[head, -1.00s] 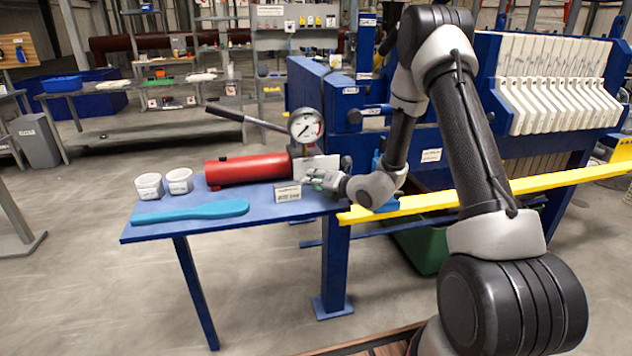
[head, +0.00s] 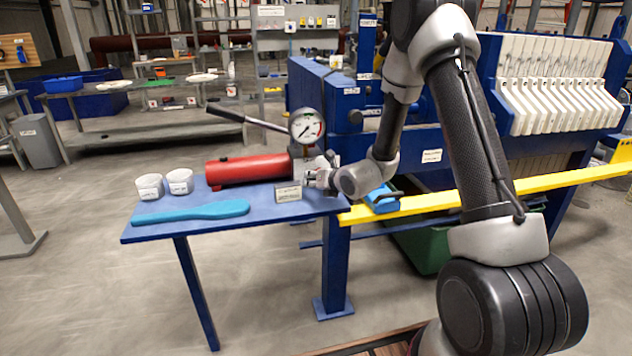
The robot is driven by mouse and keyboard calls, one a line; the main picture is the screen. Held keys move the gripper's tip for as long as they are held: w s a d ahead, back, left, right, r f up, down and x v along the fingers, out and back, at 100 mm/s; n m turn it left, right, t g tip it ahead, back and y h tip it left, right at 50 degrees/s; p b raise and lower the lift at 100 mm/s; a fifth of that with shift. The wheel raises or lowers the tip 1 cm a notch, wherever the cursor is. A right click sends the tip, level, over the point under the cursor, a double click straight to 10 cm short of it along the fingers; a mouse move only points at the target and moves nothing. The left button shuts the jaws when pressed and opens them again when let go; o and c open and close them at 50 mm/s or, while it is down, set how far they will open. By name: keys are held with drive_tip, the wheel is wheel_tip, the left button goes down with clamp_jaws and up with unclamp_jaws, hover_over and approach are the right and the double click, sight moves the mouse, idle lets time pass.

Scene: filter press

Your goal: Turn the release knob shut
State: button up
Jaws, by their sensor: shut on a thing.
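The hand pump has a red cylinder (head: 236,170), a round white pressure gauge (head: 306,126) and a long dark lever (head: 240,117). It sits on the blue side table (head: 262,212). My gripper (head: 311,179) is at the right end of the pump, below the gauge and just behind the small label stand (head: 288,192). It is shut, reaching in from the right, at the spot of the release knob. The knob itself is hidden by my fingers and too small to make out, so its turn position cannot be told.
Two white cups (head: 180,181) and a blue paddle-shaped tool (head: 190,212) lie on the table's left part. A yellow beam (head: 430,200) carries a blue tray (head: 383,199) beneath my wrist. The filter press with white plates (head: 555,85) stands behind my arm.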

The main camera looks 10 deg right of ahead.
drive_tip(key=shift+a+n+h, duration=0.1)
drive_tip(key=shift+n+h, duration=0.5)
drive_tip(key=o, duration=0.7)
drive_tip(key=shift+o, duration=0.2)
drive_tip(key=v, duration=1.2)
drive_tip(key=shift+w+r, duration=0.1)
drive_tip(key=shift+r, duration=0.05)
